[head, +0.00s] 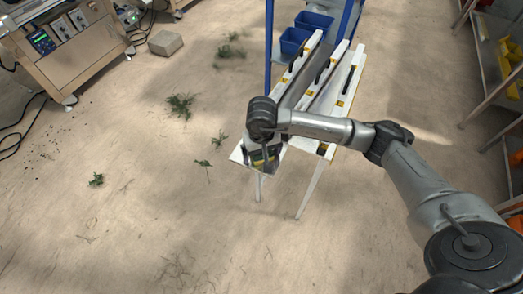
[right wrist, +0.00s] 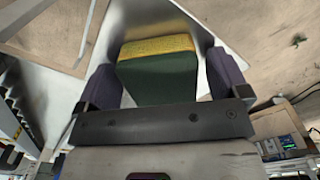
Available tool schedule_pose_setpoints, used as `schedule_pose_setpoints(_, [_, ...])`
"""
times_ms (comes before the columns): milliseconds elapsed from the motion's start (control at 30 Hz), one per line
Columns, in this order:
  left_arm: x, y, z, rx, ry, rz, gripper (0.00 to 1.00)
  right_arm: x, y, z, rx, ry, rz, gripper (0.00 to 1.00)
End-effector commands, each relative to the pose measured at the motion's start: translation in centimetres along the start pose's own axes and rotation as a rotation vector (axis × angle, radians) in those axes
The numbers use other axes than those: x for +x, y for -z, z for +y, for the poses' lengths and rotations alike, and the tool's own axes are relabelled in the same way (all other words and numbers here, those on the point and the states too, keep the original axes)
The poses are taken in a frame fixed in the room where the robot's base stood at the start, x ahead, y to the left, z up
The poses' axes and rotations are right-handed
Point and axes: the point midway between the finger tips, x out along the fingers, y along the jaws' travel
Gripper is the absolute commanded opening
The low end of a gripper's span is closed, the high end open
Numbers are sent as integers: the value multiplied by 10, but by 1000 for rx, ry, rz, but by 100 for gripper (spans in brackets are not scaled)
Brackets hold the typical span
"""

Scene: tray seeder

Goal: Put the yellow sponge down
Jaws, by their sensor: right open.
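The yellow sponge (right wrist: 156,47) shows a yellow band and a dark green part in the right wrist view. It lies between the two fingers of my right gripper (right wrist: 163,75), against a shiny metal surface (right wrist: 150,18). The fingers are open, with a narrow gap on the right side of the sponge; contact on the left is hard to tell. In the head view my right gripper (head: 263,161) is over the near left end of the white, narrow seeder table (head: 240,153), and the sponge is mostly hidden there. My left gripper is not in view.
Blue bins (head: 294,40) stand at the table's far end beside a blue post (head: 268,45). A wooden workbench (head: 85,55) with devices is at upper left, and shelving (head: 487,75) at right.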

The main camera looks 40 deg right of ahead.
Motion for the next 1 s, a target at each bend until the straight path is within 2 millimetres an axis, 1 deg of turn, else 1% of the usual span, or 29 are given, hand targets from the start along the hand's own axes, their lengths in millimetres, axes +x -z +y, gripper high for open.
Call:
schedule_pose_setpoints(167, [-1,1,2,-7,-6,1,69,-1,0,0,0,0,0,93])
schedule_pose_setpoints(267, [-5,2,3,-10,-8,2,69,-6,0,0,0,1,0,93])
schedule_pose_setpoints(367, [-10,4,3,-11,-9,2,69,-19,1,0,0,1,3,93])
schedule_pose_setpoints(700, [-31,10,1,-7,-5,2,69,-82,1,0,-1,1,3,93])
schedule_pose_setpoints(900, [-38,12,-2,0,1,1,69,-109,0,0,0,1,3,93])
schedule_pose_setpoints(1000, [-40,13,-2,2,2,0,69,-117,0,0,0,1,1,93])
